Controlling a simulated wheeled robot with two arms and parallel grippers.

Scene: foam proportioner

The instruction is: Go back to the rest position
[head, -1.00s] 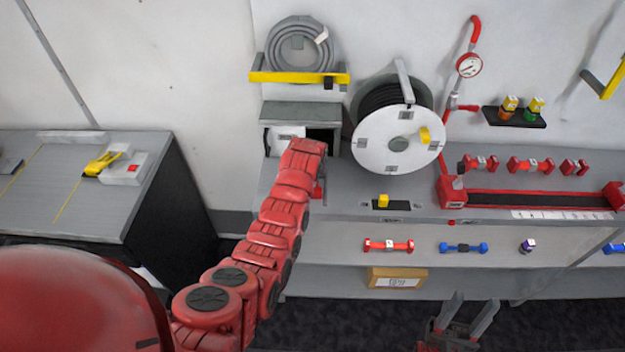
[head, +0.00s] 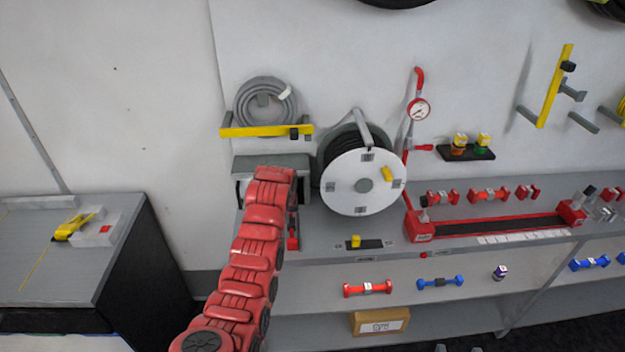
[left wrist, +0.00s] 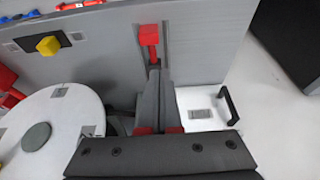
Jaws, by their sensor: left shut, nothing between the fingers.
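My left arm reaches in from the bottom over the bench (head: 395,228), left of the hose reel (head: 363,182). Its gripper is mostly hidden behind the arm in the head view. In the left wrist view my left gripper (left wrist: 154,76) has its dark fingers together and empty. A small red part (left wrist: 150,36) lies just beyond the fingertips; I cannot tell whether they touch. The grey-and-white box (head: 243,180) is partly hidden by the arm. Only the separated fingertips of my right gripper (head: 458,348) show at the bottom edge, away from the shelf items.
The reel (left wrist: 60,115) is close beside the left gripper. A coiled grey hose (head: 265,105) hangs above a yellow bar. Red couplings (head: 488,196) and a red-ended tray (head: 490,226) lie on the right bench. The left table (head: 90,265) holds a yellow tape measure (head: 70,228).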

